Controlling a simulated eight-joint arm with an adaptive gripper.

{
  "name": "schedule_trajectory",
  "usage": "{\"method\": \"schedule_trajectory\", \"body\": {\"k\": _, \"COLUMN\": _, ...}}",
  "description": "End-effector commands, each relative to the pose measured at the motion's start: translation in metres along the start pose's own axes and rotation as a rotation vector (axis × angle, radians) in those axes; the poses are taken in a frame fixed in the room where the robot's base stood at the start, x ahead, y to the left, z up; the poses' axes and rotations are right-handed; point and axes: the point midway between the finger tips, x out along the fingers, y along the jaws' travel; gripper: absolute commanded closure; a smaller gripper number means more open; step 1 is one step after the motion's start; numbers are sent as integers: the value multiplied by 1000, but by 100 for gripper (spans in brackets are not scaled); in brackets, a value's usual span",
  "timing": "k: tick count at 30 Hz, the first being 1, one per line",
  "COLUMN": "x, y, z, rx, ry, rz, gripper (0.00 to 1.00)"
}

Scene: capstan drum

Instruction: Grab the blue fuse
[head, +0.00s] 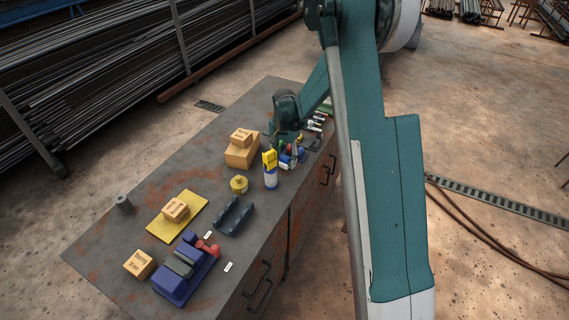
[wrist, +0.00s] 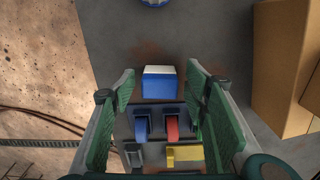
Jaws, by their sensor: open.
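In the wrist view, a small blue block with a white top (wrist: 158,84) lies between the two green fingers of my gripper (wrist: 160,74), with a gap on each side. Just below it is a dark panel (wrist: 157,107) with a blue lever-like piece (wrist: 142,125) and a red one (wrist: 172,126). I cannot tell for certain which blue piece is the fuse; the block looks most like it. In the head view, my gripper (head: 291,146) is low over the far part of the bench, and a blue-and-white piece (head: 286,161) shows beside it. My gripper is open and empty.
Stacked cardboard boxes (head: 241,153) stand left of my gripper; they also show close to its right finger in the wrist view (wrist: 285,65). A yellow cylinder (head: 239,184) and dark cradle (head: 233,215) lie nearer.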

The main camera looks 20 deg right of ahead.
Motion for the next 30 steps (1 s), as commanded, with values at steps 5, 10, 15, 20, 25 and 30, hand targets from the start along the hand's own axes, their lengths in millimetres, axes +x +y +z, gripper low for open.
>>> {"method": "schedule_trajectory", "body": {"k": 5, "x": 1, "y": 0, "z": 0, "rx": 0, "ry": 0, "rz": 0, "gripper": 55}}
{"method": "schedule_trajectory", "body": {"k": 10, "x": 1, "y": 0, "z": 0, "rx": 0, "ry": 0, "rz": 0, "gripper": 55}}
{"method": "schedule_trajectory", "body": {"k": 15, "x": 1, "y": 0, "z": 0, "rx": 0, "ry": 0, "rz": 0, "gripper": 55}}
{"method": "schedule_trajectory", "body": {"k": 20, "x": 1, "y": 0, "z": 0, "rx": 0, "ry": 0, "rz": 0, "gripper": 68}}
{"method": "schedule_trajectory", "body": {"k": 25, "x": 1, "y": 0, "z": 0, "rx": 0, "ry": 0, "rz": 0, "gripper": 85}}
{"method": "schedule_trajectory", "body": {"k": 30, "x": 1, "y": 0, "z": 0, "rx": 0, "ry": 0, "rz": 0, "gripper": 85}}
